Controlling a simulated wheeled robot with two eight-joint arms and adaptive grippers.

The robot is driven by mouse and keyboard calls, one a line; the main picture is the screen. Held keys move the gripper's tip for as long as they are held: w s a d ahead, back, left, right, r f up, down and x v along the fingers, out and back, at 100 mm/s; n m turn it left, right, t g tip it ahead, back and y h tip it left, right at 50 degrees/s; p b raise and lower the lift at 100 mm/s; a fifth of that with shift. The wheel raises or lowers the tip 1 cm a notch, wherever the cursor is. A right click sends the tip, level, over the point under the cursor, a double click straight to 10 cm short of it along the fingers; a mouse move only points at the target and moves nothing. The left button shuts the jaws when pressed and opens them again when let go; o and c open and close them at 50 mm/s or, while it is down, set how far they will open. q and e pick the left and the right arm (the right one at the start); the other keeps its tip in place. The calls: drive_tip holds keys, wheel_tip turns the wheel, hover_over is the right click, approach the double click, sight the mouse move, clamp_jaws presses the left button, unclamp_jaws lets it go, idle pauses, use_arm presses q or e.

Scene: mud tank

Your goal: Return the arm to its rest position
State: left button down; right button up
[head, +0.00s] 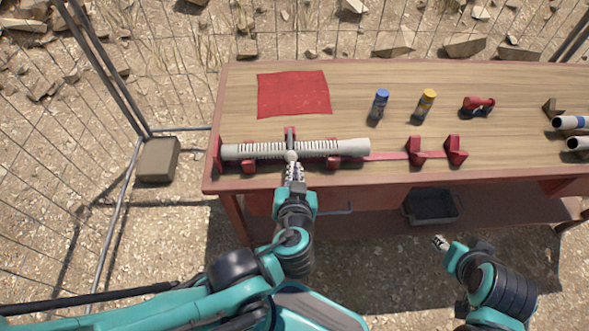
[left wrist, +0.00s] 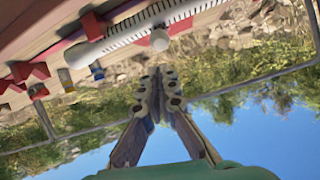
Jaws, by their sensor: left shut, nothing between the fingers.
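My left gripper (head: 294,172) is at the table's front edge, just in front of a ribbed grey tube (head: 240,151). In the left wrist view its fingers (left wrist: 160,92) are together with nothing between them. The tube lies level in red holders (head: 249,167) and also shows at the top of the left wrist view (left wrist: 95,50). A round light knob shows on the tube near my fingertips; I cannot tell whether they touch it. My right gripper (head: 440,243) is low in front of the table, apart from everything. Its fingers are too small to read.
The wooden table (head: 350,100) carries a red cloth (head: 293,94), a blue-capped can (head: 379,104), a yellow-capped can (head: 425,104), a red tool (head: 477,105) and white cylinders (head: 572,122) at right. A dark bin (head: 432,207) is on the lower shelf. Wire fencing stands at left.

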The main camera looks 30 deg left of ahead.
idle(0.5)
use_arm(q)
drive_tip(key=d+m+g+h, duration=0.1)
drive_tip(key=h, duration=0.1)
drive_tip(key=d+f+m+g+h, duration=0.1)
drive_tip(key=g+h, duration=0.1)
drive_tip(key=d+m+g+h, duration=0.1)
drive_tip(key=h, duration=0.1)
drive_tip(key=shift+d+f+m, duration=0.15)
drive_tip(key=shift+f+m, duration=0.25)
